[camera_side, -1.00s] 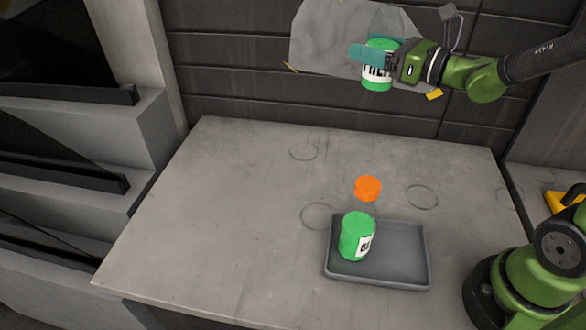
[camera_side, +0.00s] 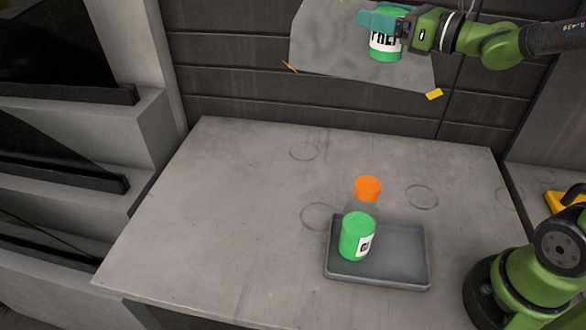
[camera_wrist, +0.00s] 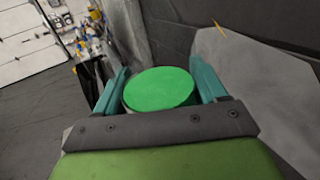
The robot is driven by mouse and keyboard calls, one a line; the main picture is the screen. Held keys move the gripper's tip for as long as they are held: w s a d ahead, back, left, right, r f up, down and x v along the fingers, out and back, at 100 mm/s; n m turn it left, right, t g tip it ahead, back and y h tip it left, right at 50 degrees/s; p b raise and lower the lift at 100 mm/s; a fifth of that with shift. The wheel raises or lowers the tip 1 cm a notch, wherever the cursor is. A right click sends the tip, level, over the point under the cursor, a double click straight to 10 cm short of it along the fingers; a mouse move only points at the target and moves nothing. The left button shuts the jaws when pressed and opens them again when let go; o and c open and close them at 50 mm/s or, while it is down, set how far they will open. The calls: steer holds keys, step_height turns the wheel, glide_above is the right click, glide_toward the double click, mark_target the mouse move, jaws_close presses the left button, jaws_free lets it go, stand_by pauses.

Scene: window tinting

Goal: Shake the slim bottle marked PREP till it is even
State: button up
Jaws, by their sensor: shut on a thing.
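The slim bottle marked PREP (camera_side: 386,46) is held in the air at the top of the side view, in front of the wall. My gripper (camera_side: 384,20) is shut around it, with its teal fingers above the label. The bottle has green at its lower part and looks roughly upright. In the wrist view a round green surface of the bottle (camera_wrist: 160,88) sits between the two teal fingers of my gripper (camera_wrist: 163,85).
A second bottle (camera_side: 357,236), green below with an orange cap and a label partly seen, stands in a grey tray (camera_side: 400,283) on the table (camera_side: 220,220). The table's left side is clear. A grey sheet (camera_side: 320,50) hangs on the wall behind.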

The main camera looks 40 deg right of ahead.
mark_target(379, 42)
step_height(379, 42, down, 5)
steer(key=shift+f, duration=0.1)
steer(key=shift+r, duration=0.2)
